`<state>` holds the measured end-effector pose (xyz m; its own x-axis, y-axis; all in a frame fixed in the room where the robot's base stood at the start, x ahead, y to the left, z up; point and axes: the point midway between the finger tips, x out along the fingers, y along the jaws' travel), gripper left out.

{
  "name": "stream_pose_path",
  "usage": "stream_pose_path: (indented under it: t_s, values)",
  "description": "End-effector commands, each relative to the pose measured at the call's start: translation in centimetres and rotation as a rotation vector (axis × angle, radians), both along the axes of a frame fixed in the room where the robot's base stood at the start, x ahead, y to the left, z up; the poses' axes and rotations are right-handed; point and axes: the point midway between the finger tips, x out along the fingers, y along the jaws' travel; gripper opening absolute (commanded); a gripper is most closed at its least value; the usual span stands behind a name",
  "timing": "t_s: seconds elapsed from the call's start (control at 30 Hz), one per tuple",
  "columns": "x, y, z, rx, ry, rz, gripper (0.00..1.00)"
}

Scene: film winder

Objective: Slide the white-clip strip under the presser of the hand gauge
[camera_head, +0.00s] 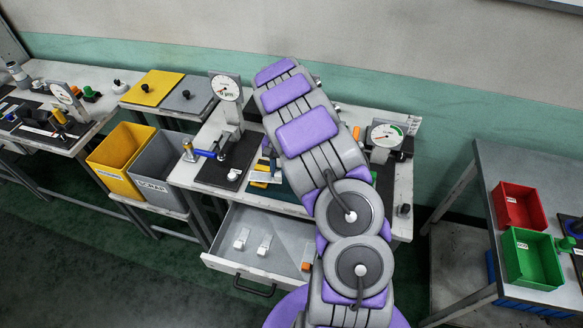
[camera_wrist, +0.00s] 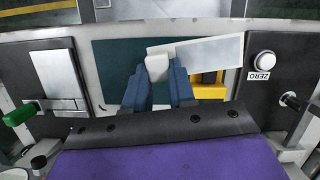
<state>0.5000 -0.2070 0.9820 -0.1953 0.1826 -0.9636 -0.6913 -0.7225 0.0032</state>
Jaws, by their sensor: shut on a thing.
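In the wrist view, my gripper (camera_wrist: 158,88) has blue fingers shut on the white clip (camera_wrist: 158,67) of the strip. The pale grey strip (camera_wrist: 212,56) sticks out to the right from the clip, above a dark green mat (camera_wrist: 112,62). A dial gauge (camera_head: 226,88) with a black base and a blue-handled lever stands left of my arm; another dial gauge (camera_head: 387,133) stands to the right. I cannot tell which is the hand gauge. No presser shows clearly.
A black plate with a ZERO button (camera_wrist: 264,61) lies right in the wrist view; a metal plate (camera_wrist: 58,78) and green handle (camera_wrist: 20,113) lie left. A yellow part (camera_wrist: 210,90) is behind the strip. The open drawer (camera_head: 278,222) holds white and orange clips.

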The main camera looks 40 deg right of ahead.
Motion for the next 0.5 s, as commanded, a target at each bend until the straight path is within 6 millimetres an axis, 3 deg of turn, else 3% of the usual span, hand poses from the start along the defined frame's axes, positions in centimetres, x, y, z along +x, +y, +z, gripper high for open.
stream_pose_path:
  t_s: [0.1,0.2,0.33,0.5]
  values:
    - [-1.1,-2.8,-1.0,0.009,0.004,-0.091,0.0]
    - [-1.6,-4.2,-1.4,0.013,0.004,-0.129,0.0]
    - [-1.7,-4.9,-1.6,0.015,0.003,-0.143,0.0]
    - [-1.7,-4.4,-1.5,0.012,0.003,-0.141,0.0]
